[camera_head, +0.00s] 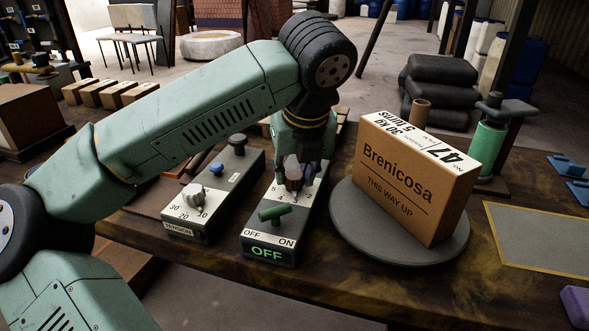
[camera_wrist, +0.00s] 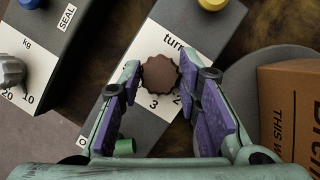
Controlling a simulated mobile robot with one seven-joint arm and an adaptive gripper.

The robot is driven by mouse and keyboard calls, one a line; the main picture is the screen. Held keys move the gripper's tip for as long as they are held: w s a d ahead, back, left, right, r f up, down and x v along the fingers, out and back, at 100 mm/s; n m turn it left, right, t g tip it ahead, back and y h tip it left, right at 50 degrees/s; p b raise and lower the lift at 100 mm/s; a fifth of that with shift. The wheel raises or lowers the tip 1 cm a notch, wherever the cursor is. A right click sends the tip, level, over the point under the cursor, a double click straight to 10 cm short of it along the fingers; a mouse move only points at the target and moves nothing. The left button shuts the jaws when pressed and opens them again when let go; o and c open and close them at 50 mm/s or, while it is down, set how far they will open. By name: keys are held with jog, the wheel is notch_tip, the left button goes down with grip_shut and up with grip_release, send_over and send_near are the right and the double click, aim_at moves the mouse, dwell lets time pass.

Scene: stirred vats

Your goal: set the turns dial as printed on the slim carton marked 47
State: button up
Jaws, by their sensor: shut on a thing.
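The slim carton (camera_head: 405,190) stands on a round grey turntable; its top label reads 47, 30 kg and 5 turns, and its front reads Brenicosa, THIS WAY UP. The turns dial (camera_head: 293,170) is a dark brown scalloped knob on the middle control box. In the wrist view, the dial (camera_wrist: 161,73) sits by the word "turns", with 3 and 2 visible below it. My gripper (camera_wrist: 158,76) reaches down over the box with its purple-padded fingers on either side of the dial, shut on it. The dial's pointer and set number cannot be made out.
The same box has a green switch (camera_head: 273,214) by OFF/ON and a lit OFF sign. A tension box (camera_head: 212,190) with a grey dial, blue button and black knob stands close on the left. The turntable (camera_head: 357,231) is close on the right. Several small cartons lie behind left.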

jog(key=shift+m, duration=0.3)
jog(key=m+h+b, duration=0.1)
jog(key=m, duration=0.2)
jog(key=shift+a+h+b, duration=0.15)
jog(key=shift+h+b, duration=0.15)
jog(key=m+h, duration=0.1)
jog(key=m, duration=0.1)
jog(key=m+h, duration=0.1)
jog(key=m, duration=0.2)
jog(key=shift+w+r+m, duration=0.1)
jog(key=shift+m, duration=0.2)
jog(key=m+g+h+p, duration=0.1)
jog(key=m, duration=0.3)
jog(key=shift+a, duration=0.1)
jog(key=m+g, duration=0.1)
jog(key=m, duration=0.1)
jog(key=m+h+p, duration=0.1)
jog(key=m, duration=0.1)
jog(key=shift+w+g, duration=0.1)
jog(key=shift+g, duration=0.3)
jog(key=shift+m, duration=0.4)
jog(key=o, duration=1.1)
jog(key=shift+o, duration=0.2)
jog(key=v, duration=1.2)
